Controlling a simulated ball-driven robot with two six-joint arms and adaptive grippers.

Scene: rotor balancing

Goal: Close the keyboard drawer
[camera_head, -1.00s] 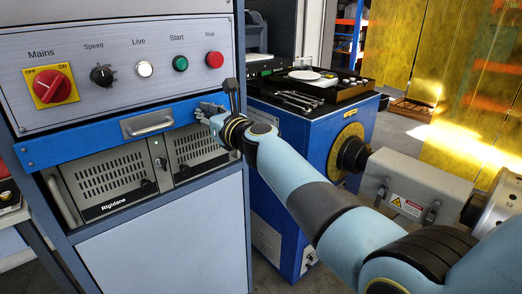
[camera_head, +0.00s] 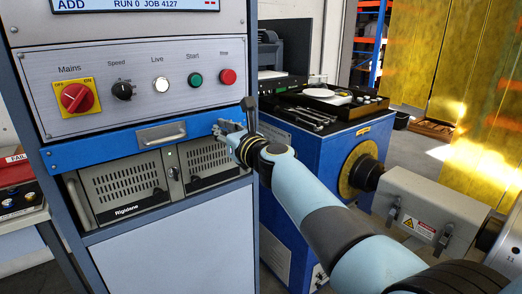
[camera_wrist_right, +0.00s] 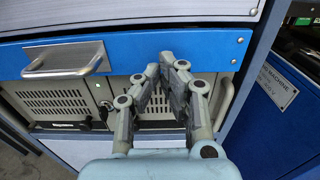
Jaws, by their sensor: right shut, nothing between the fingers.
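The keyboard drawer's blue front (camera_head: 105,148) spans the cabinet below the control panel, with a silver pull handle (camera_head: 161,133) at its middle. It looks nearly in line with the cabinet frame; I cannot tell whether a small gap is left. My right gripper (camera_head: 222,127) is at the right part of the blue front. In the right wrist view the blue front (camera_wrist_right: 210,45) lies just ahead of the shut, empty fingertips (camera_wrist_right: 167,58), to the right of the handle (camera_wrist_right: 64,60). Whether they touch it is unclear. My left gripper is out of view.
The control panel (camera_head: 140,65) with a red mains switch (camera_head: 76,98) and buttons is above the drawer. Vented grey units (camera_head: 125,185) are below. A blue machine (camera_head: 325,150) with tools on top stands close on the right. A side table (camera_head: 20,205) is at the left.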

